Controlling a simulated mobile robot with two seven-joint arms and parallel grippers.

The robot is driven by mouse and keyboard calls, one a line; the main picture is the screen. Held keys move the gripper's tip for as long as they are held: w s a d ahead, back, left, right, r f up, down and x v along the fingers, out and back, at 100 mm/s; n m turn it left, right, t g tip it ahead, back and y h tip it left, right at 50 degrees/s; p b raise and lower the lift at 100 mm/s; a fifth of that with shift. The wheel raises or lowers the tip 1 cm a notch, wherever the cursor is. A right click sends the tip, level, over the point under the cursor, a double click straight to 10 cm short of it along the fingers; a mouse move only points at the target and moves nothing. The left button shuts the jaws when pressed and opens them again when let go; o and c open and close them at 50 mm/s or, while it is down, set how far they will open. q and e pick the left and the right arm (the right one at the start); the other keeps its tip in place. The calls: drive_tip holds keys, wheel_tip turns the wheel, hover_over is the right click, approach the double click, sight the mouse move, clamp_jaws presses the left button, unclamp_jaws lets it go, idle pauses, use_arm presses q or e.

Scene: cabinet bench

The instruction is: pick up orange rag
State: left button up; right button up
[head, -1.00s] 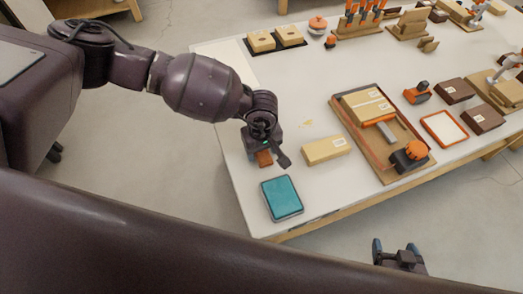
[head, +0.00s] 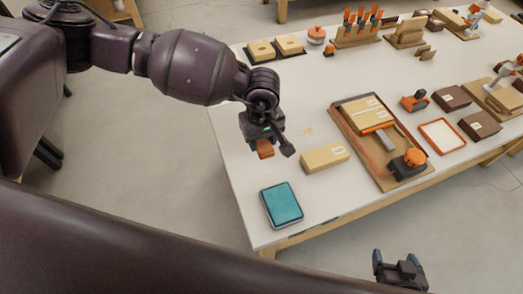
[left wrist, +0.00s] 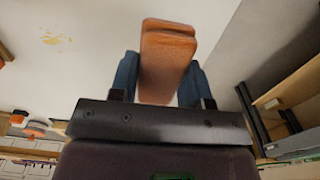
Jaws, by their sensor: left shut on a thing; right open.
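The orange rag (head: 265,149) is a small folded orange-brown piece. It also shows in the left wrist view (left wrist: 166,62), between the two blue fingers. My left gripper (left wrist: 160,80) is shut on it. In the head view my left gripper (head: 266,138) is over the near left part of the white table, and the rag hangs below its jaws. My right gripper (head: 398,262) is open and empty, below the table's front edge at the bottom of the head view.
A teal pad (head: 282,204) lies near the table's front left corner. A tan block (head: 325,158) lies right of the rag. A wooden tray (head: 404,179) with boxes and an orange-knobbed tool stands further right. Bare white table (head: 236,165) shows left of the gripper.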

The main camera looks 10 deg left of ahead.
use_arm(q)
wheel_tip(320, 180, up, 12)
drive_tip(key=shift+f, duration=0.2)
use_arm(e)
drive_tip(key=shift+w+r, duration=0.45)
drive_tip(key=shift+r, duration=0.2)
